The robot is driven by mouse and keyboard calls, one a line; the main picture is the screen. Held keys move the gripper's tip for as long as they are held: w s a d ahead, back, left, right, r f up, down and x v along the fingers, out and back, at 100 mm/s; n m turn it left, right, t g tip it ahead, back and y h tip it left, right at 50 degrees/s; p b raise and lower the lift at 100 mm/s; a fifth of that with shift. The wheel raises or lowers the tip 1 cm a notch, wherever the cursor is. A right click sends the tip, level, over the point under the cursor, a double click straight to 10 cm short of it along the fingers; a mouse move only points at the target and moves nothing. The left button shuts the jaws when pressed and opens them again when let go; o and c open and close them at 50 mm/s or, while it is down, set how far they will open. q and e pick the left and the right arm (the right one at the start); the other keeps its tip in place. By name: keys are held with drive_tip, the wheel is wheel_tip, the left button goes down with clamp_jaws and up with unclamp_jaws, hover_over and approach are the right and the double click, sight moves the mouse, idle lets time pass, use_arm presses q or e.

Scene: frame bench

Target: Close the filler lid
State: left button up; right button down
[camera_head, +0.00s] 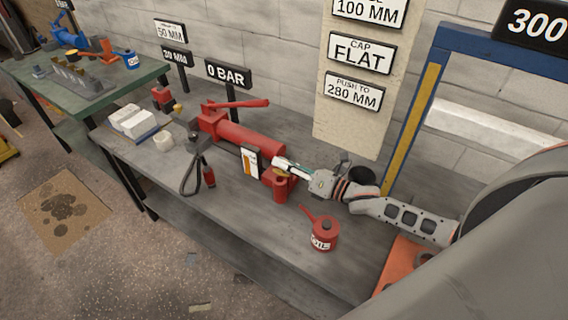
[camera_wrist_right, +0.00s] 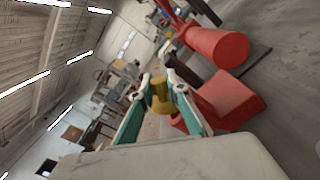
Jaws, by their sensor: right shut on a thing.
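The red hand pump (camera_head: 240,138) lies along the bench, with a lever on top. A red filler block (camera_head: 281,190) stands at its near right end, and it also shows in the wrist view (camera_wrist_right: 232,98). A small brass-yellow piece, which looks like the filler lid (camera_wrist_right: 160,92), is between the fingers of my right gripper (camera_head: 284,168). The gripper is shut on it, beside the red block. I cannot tell how far the lid is tilted, and its hinge is hidden. My left gripper is not in view.
A red oil can (camera_head: 323,232) stands on the bench (camera_head: 258,215) in front of my right arm. A black hose (camera_head: 190,174), a white roll (camera_head: 163,142) and white boxes (camera_head: 132,121) lie to the left. A blue frame (camera_head: 411,115) rises behind my arm.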

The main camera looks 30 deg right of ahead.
sight(279, 171)
drive_tip(key=shift+a, duration=0.1)
drive_tip(key=n+b, duration=0.2)
drive_tip(key=a+f+n+b, duration=0.1)
drive_tip(key=shift+s+n, duration=0.3)
drive_tip(key=shift+s, duration=0.1)
drive_tip(key=n, duration=0.1)
drive_tip(key=n+b, duration=0.1)
drive_tip(key=b, duration=0.1)
drive_tip(key=shift+s+a+f+n, duration=0.2)
drive_tip(key=shift+a+f+n, duration=0.05)
drive_tip(key=shift+a+n, duration=0.15)
drive_tip(key=shift+s+a+n+b, duration=0.1)
drive_tip(key=shift+a+n+b, duration=0.05)
drive_tip(key=shift+n+b, duration=0.8)
drive_tip(key=c, duration=1.9)
unclamp_jaws()
drive_tip(key=shift+r, duration=0.1)
wheel_tip(279, 171, up, 10)
drive_tip(key=shift+f, duration=0.15)
